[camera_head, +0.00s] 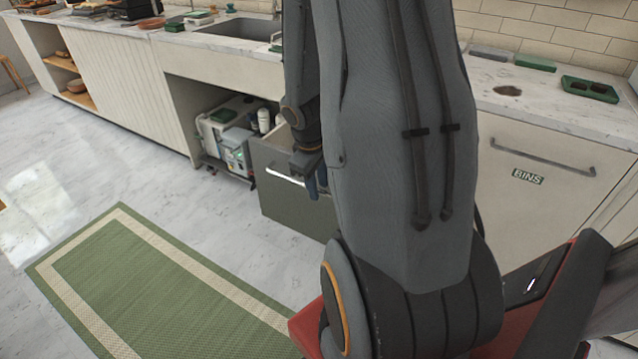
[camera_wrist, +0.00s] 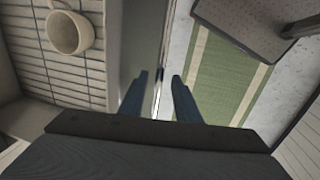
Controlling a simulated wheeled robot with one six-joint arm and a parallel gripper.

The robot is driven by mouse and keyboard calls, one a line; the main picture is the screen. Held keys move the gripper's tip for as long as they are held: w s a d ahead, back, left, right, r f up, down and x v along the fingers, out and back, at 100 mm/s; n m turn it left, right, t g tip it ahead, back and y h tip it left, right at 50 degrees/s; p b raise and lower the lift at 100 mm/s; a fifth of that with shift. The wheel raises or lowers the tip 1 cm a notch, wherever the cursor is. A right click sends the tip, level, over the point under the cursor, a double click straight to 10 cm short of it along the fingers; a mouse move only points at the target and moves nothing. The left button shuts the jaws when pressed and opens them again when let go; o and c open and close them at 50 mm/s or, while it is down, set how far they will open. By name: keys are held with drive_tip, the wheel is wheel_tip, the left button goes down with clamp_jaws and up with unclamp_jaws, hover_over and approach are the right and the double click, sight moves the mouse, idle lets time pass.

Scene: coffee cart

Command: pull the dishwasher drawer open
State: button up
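The dishwasher drawer (camera_head: 280,208) has a dark grey front and stands out from under the counter, partly open. In the wrist view its open inside shows at left, with a wire rack (camera_wrist: 70,75) and a pale cup (camera_wrist: 68,33). A bright bar handle (camera_head: 284,178) runs across its front. My gripper (camera_head: 311,182) is at the right part of this handle, with its blue fingers pointing down. In the wrist view my gripper (camera_wrist: 158,76) has its fingers apart, one on each side of the handle (camera_wrist: 157,93), with gaps visible. My arm hides the drawer's right side.
A green mat (camera_head: 165,290) lies on the pale floor in front of the drawer. An open bay with a machine and bottles (camera_head: 235,135) is left of it. A bins front (camera_head: 545,190) with its own handle is at right. The floor at left is clear.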

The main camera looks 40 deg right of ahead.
drive_tip(key=shift+r, duration=0.15)
drive_tip(key=shift+r, duration=0.3)
wheel_tip(320, 180, up, 7)
drive_tip(key=a+p, duration=0.1)
drive_tip(key=shift+s+a+p, duration=0.15)
drive_tip(key=shift+s+p, duration=0.05)
drive_tip(key=shift+p, duration=0.15)
drive_tip(key=s+a+r+m+y, duration=0.1)
drive_tip(key=s+a, duration=0.3)
drive_tip(key=a, duration=0.6)
drive_tip(key=s+a+r+m+y, duration=0.1)
drive_tip(key=s+a+r+m, duration=0.2)
drive_tip(key=a, duration=0.8)
drive_tip(key=shift+s+a+r+g, duration=0.3)
drive_tip(key=shift+s+r, duration=0.25)
drive_tip(key=shift+r, duration=0.15)
drive_tip(key=shift+d, duration=0.2)
